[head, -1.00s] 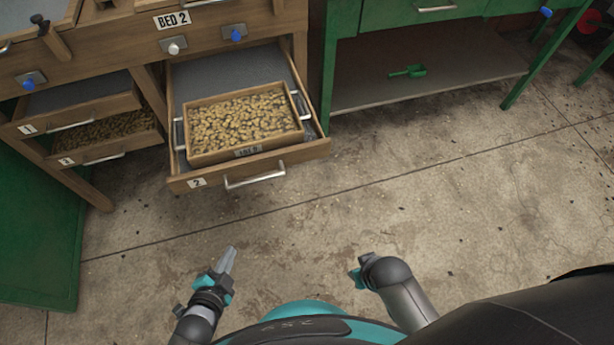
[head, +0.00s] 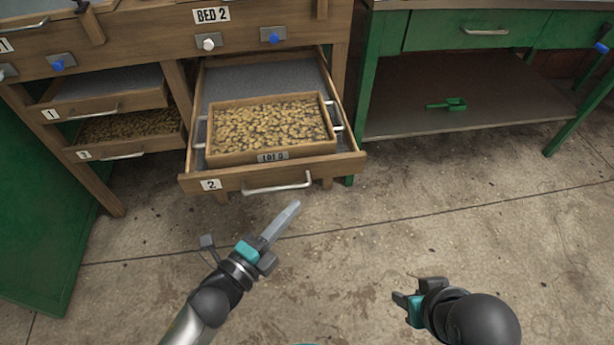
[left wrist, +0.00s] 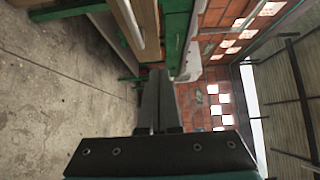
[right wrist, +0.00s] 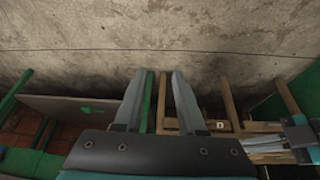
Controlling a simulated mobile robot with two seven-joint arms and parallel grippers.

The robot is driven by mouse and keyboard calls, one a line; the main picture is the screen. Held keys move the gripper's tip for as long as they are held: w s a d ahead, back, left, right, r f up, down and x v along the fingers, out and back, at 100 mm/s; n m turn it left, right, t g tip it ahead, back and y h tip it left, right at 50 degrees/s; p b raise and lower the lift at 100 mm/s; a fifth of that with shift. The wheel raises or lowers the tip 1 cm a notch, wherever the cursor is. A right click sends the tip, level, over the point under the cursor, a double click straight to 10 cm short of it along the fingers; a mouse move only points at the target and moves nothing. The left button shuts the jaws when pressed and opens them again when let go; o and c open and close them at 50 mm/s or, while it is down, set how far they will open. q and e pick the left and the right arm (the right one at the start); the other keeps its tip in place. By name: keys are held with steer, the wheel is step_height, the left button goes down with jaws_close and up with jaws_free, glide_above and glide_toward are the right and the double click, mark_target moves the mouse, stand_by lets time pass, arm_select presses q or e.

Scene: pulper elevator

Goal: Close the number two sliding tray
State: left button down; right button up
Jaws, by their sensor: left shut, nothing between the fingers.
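The number two sliding tray (head: 225,181) is a wooden drawer pulled out below the BED 2 sign, with a label "2" and a metal bar handle (head: 277,187) on its front. A wooden box of pale beans (head: 270,125) with side handles and a lot label sits inside it. My left gripper (head: 290,211) is shut and empty, just in front of and below the handle, apart from it. In the left wrist view its fingers (left wrist: 157,100) are together. My right gripper (head: 396,298) is low at the right; in the right wrist view its fingers (right wrist: 158,95) are spread with nothing between.
Tray 1 (head: 105,104) and tray 3 (head: 130,146) sit in the bench at left. A green bench (head: 455,40) stands at right, its lower shelf (head: 440,125) holding a green scoop (head: 447,104). The concrete floor in front is clear.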

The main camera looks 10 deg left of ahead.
mark_target(316, 162)
arm_select(q)
steer(key=x, duration=0.2)
steer(key=b+x, duration=0.1)
steer(key=x, duration=0.2)
steer(key=b+x, duration=0.1)
steer(key=x, duration=0.1)
steer(key=shift+w+a+f, duration=0.15)
steer(key=shift+w+a, duration=0.05)
steer(key=shift+w, duration=0.25)
steer(key=shift+w+a+b, duration=0.2)
steer(key=shift+w+a, duration=0.05)
steer(key=shift+w, duration=0.4)
steer(key=shift+w+a+b, duration=0.2)
steer(key=shift+w, duration=0.5)
arm_select(e)
steer(key=w+a+t+y, duration=0.2)
steer(key=w+a+t, duration=0.2)
steer(key=a, duration=0.1)
steer(key=shift+w+a+n+t, duration=0.3)
steer(key=shift+w+a+t, duration=0.05)
steer(key=shift+w+t, duration=0.05)
steer(key=shift+f, duration=0.1)
arm_select(q)
steer(key=shift+w, duration=0.1)
